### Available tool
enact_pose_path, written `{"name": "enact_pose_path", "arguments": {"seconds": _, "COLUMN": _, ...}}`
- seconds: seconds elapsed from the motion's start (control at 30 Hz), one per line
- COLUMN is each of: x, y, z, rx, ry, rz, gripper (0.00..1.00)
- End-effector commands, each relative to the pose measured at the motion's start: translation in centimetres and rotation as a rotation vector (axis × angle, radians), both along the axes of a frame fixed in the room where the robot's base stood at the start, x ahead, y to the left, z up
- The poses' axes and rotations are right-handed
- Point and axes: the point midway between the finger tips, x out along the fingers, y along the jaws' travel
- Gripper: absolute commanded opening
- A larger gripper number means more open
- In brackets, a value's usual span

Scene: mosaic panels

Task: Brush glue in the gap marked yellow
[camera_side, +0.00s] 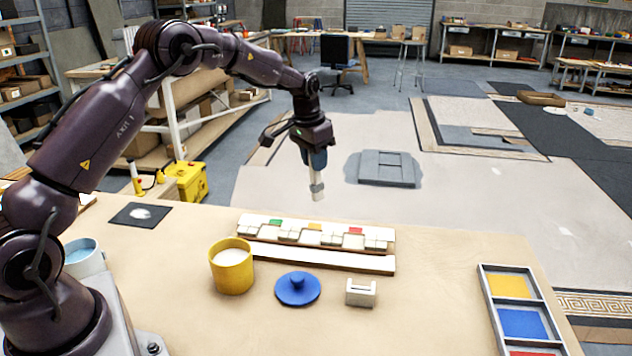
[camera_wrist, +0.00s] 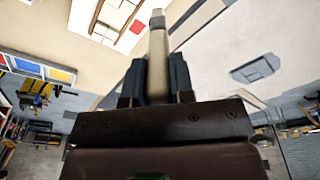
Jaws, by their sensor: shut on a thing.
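My gripper (camera_side: 315,160) is shut on a pale-handled brush (camera_side: 317,188), which points down with a grey band near its tip. The brush also shows in the wrist view (camera_wrist: 157,55). The white mosaic panel (camera_side: 290,238) lies on the table, with green (camera_side: 276,222), yellow (camera_side: 315,227) and red (camera_side: 355,231) marks along its far side. The brush tip hangs above the panel's far side, near the yellow mark in the picture, and apart from it. A yellow pot (camera_side: 231,271) of white glue stands open in front of the panel's left end.
A blue knobbed lid (camera_side: 298,289) and a small white slotted block (camera_side: 360,292) lie in front of the panel. A tray (camera_side: 484,290) with yellow, blue and red compartments is at right. Bare table separates the panel and tray.

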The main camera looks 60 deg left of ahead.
Motion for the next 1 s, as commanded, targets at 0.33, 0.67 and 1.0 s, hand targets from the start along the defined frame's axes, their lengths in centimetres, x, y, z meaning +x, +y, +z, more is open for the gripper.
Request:
{"name": "enact_pose_path", "arguments": {"seconds": 0.33, "x": -1.9, "y": 1.3, "z": 0.1, "rx": -0.022, "ry": 0.003, "rz": -0.439, "gripper": 0.00}}
{"name": "enact_pose_path", "arguments": {"seconds": 0.67, "x": -2.2, "y": 0.6, "z": -0.1, "rx": 0.002, "ry": 0.001, "rz": -0.787, "gripper": 0.00}}
{"name": "enact_pose_path", "arguments": {"seconds": 1.0, "x": -2.2, "y": 0.6, "z": -2.2, "rx": 0.002, "ry": 0.001, "rz": -0.799, "gripper": 0.00}}
